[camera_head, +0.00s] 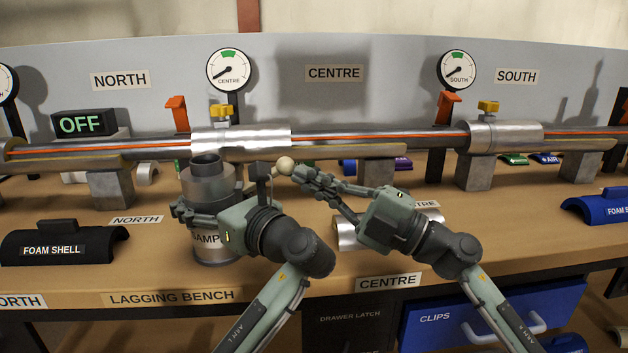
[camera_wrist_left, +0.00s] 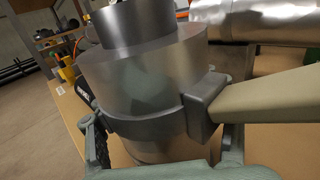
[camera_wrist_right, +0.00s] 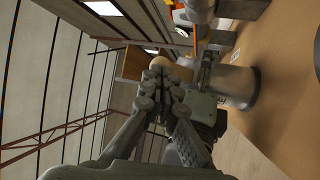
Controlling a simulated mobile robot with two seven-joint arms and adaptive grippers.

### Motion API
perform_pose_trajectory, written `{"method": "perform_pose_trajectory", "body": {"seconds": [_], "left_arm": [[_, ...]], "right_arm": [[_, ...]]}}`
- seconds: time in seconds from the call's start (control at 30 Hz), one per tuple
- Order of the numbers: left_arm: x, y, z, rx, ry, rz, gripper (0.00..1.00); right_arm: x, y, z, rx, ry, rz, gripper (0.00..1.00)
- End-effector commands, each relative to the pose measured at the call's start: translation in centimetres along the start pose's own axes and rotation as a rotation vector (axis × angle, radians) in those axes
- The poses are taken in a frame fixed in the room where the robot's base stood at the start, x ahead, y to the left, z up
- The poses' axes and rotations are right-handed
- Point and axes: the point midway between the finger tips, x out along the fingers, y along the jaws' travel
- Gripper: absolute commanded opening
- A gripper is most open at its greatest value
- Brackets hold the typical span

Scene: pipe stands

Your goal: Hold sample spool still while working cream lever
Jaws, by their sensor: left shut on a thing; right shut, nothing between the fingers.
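The sample spool (camera_head: 208,184) is a grey metal cylinder with a narrower open neck, upright on the bench at left in the head view. Its label is partly hidden. My left gripper (camera_head: 190,212) is shut around its body; the left wrist view shows the spool (camera_wrist_left: 145,75) with a finger pad pressed on its side. The cream lever's round knob (camera_head: 285,165) is just right of the spool. My right gripper (camera_head: 303,174) is shut and empty, its fingertips at the knob's right side. The knob (camera_wrist_right: 172,72) also shows beyond the fingertips in the right wrist view; contact is unclear.
A horizontal pipe with a shiny sleeve (camera_head: 241,142) runs close behind both grippers. A grey support block (camera_head: 375,172) stands behind my right gripper. A foam shell (camera_head: 65,244) lies at left, and a blue drawer (camera_head: 490,316) is below the bench edge.

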Motion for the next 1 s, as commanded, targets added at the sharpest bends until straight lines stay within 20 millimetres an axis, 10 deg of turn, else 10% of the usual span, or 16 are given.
{"method": "perform_pose_trajectory", "body": {"seconds": [1.0], "left_arm": [[0.0,0.0,0.0,0.001,0.0,-0.001,0.3]], "right_arm": [[1.7,2.3,-1.0,-0.131,0.008,-0.229,0.0]]}}
